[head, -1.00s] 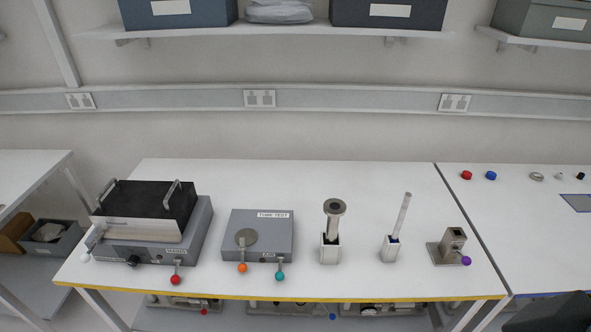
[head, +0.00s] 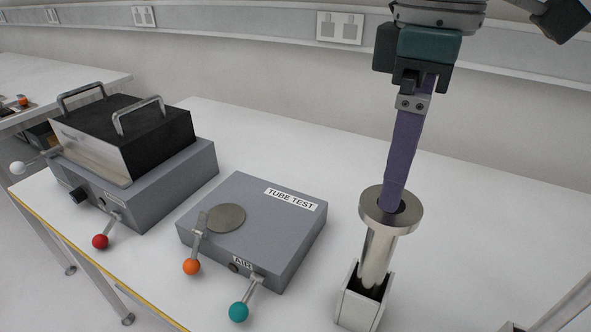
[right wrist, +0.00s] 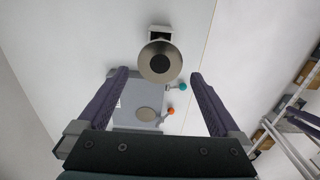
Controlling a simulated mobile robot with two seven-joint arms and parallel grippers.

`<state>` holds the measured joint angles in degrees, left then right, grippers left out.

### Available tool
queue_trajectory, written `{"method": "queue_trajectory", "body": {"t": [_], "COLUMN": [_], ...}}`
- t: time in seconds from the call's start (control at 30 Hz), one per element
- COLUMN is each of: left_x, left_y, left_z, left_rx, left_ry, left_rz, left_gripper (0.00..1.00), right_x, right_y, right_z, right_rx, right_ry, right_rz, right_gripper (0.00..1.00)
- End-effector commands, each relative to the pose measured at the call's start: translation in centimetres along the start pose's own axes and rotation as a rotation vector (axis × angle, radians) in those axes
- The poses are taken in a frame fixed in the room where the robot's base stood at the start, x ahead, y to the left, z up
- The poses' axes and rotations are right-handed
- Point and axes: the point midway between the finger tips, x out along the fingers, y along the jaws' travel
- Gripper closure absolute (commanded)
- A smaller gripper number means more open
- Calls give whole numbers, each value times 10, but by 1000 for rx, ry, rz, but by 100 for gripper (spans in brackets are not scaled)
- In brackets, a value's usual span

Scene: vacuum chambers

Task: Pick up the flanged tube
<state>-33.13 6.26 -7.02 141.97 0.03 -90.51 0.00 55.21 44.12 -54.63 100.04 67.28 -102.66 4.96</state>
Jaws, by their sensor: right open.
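The flanged tube (head: 379,248) is a metal tube with a wide round flange on top. It stands nearly upright in a square light-coloured holder (head: 361,301). My right gripper (head: 394,208) points down from above, and its purple fingers overlap the flange in the head view. In the right wrist view the gripper is open and the round flange (right wrist: 160,50) with its dark bore shows just ahead of the fingertips, centred between them. Nothing is held. I cannot tell whether a finger touches the flange. My left gripper is not in view.
The grey tube test box (head: 262,216) with orange and teal knobbed levers stands left of the tube. A larger grey unit (head: 180,180) with a black lid and red knob is farther left. The table (head: 480,235) right of the holder is mostly bare.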

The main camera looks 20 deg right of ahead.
Motion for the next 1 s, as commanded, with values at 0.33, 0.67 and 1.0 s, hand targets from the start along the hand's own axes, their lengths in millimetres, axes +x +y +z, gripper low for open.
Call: {"method": "queue_trajectory", "body": {"t": [0.33,0.67,1.0], "left_x": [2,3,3], "left_y": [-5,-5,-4], "left_z": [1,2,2], "left_rx": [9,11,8], "left_ry": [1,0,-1], "left_rz": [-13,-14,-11], "left_gripper": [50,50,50], "right_x": [43,87,98], "right_y": [2,2,2], "right_z": [1,3,3], "right_rx": [5,5,3], "right_ry": [-4,-5,-2], "right_rz": [-1,0,1], "right_gripper": [0,0,0]}}
